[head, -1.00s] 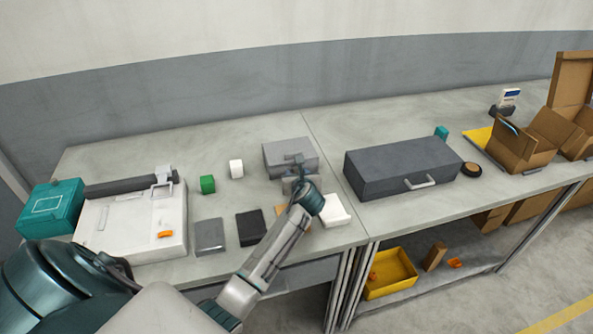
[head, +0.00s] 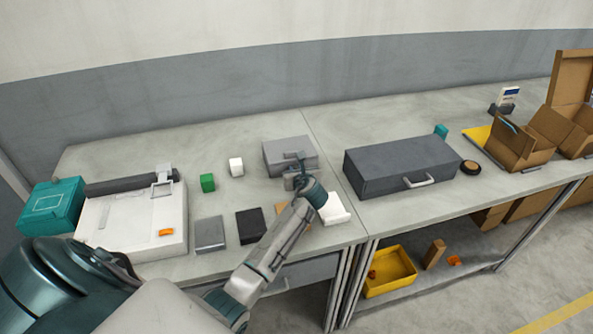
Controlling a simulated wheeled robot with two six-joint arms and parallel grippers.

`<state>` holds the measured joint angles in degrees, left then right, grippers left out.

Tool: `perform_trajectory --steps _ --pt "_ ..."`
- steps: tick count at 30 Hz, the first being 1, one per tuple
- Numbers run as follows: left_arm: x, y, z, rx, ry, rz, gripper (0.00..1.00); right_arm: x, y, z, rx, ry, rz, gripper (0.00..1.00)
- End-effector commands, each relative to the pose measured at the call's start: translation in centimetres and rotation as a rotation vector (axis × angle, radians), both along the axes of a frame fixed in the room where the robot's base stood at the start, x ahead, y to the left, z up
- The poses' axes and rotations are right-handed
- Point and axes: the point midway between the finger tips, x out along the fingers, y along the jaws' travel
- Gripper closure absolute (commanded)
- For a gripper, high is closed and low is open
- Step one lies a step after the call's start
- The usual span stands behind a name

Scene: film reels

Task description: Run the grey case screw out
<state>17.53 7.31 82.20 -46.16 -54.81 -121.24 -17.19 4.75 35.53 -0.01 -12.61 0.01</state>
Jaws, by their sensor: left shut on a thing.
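A grey case (head: 277,151) lies on the left bench near its right edge. My left gripper (head: 296,160) is at the front of this case, over its top front part. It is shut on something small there. The fingers hide what they hold, so I cannot make out the screw itself. My left arm reaches in from the lower left and covers part of the bench in front of the case. My right gripper is not in view.
A large dark case (head: 400,167) stands to the right.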

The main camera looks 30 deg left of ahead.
Motion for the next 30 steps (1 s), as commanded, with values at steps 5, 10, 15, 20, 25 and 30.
perform_trajectory --steps 5,10,15,20,25,30 --pt "0.51 -0.51 -0.01 -0.003 0.003 0.183 1.0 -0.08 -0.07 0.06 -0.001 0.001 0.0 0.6" --pt "0.65 -0.56 -0.07 -0.001 0.002 0.313 1.0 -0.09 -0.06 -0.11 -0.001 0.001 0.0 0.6" --pt "0.62 -0.54 0.03 0.002 -0.001 0.343 1.0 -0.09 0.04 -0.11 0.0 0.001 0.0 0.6" --pt "0.61 -0.53 0.03 0.001 0.0 0.341 1.0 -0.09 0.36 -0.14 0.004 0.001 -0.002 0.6" --pt "0.61 -0.53 0.03 0.001 0.0 0.341 0.6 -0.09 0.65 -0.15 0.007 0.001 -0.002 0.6" --pt "0.62 -0.53 0.03 0.001 0.0 0.34 0.6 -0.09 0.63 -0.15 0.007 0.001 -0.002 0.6"
